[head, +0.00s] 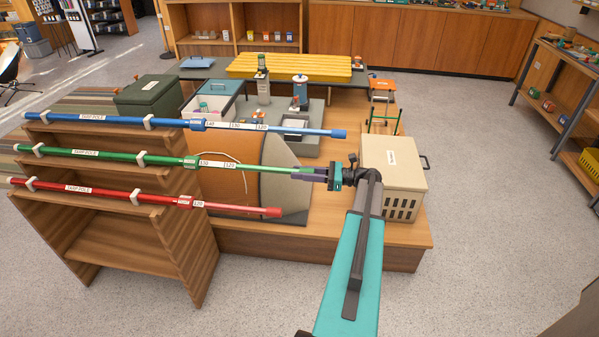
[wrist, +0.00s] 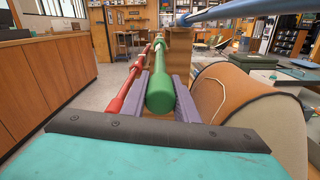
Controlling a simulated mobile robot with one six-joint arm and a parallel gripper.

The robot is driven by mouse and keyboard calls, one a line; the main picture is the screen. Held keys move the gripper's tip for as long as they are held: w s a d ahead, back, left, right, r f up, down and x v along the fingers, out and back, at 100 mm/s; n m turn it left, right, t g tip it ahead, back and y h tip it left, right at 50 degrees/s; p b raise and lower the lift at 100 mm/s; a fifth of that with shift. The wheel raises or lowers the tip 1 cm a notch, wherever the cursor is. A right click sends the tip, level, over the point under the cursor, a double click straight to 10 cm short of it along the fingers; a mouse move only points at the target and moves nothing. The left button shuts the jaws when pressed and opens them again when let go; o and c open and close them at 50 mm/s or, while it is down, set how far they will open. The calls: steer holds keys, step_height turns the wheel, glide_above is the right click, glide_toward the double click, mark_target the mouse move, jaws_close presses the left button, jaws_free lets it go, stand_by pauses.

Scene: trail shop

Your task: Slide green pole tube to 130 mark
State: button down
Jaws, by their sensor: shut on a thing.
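The green pole (head: 110,156) lies level on the rack in the head view, between the blue pole and the red pole. Its inner tube (head: 265,168) sticks out to the right, with white 130 (head: 204,162) and 120 labels showing. The collar end of the thick outer tube sits just left of the 130 label. My gripper (head: 308,173) is shut on the right end of the inner tube. In the wrist view the purple fingers (wrist: 160,100) stand on both sides of the green tube end (wrist: 160,88). The exact finger contact is partly hidden.
The blue pole (head: 110,119) lies behind and the red pole (head: 100,193) in front, on the wooden rack (head: 110,245). A beige crate (head: 395,170) is right of my gripper.

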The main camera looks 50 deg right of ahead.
steer(key=shift+d, duration=0.1)
steer(key=c, duration=1.7)
jaws_free()
steer(key=o, duration=0.3)
steer(key=shift+w, duration=0.1)
steer(key=b+v, duration=0.3)
steer(key=v, duration=1)
steer(key=shift+s+d, duration=0.15)
steer(key=shift+s, duration=0.25)
